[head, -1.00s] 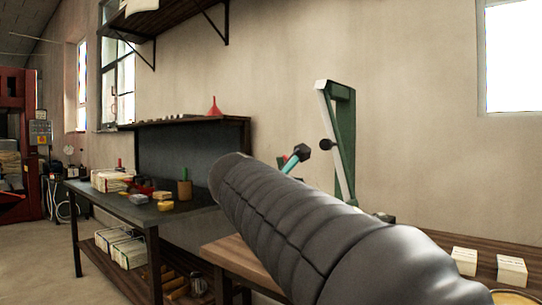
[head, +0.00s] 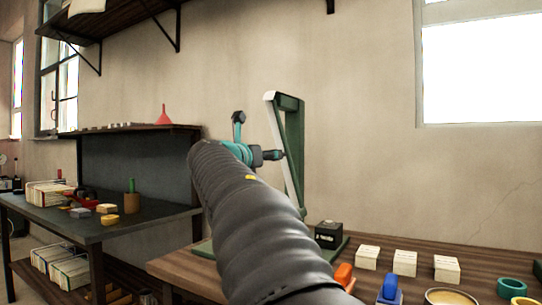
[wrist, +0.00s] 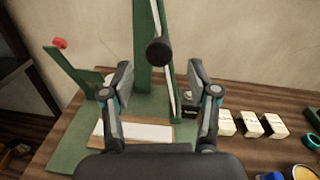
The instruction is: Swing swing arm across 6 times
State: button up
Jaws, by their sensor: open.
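A green stand (head: 293,150) with a tall upright and a pale-edged slanting bar stands on the wooden bench. It also shows in the wrist view (wrist: 141,45). A black round knob (wrist: 158,52) sits on the slanting bar, which appears to be the swing arm. My gripper (wrist: 158,85) is open, with one finger either side of the picture's middle and the knob beyond and between them. I see no contact with the knob. In the head view my gripper (head: 243,138) is beside the upright, partly hidden by my arm.
The green base carries a white strip (wrist: 135,131). A shorter green post with a red knob (wrist: 60,43) stands left. Several pale boxes (head: 405,262), a black box (head: 328,234) and a blue item (head: 390,290) lie to the right. A dark workbench (head: 75,230) stands left.

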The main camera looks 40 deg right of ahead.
jog(key=shift+x, duration=2.5)
grip_shut()
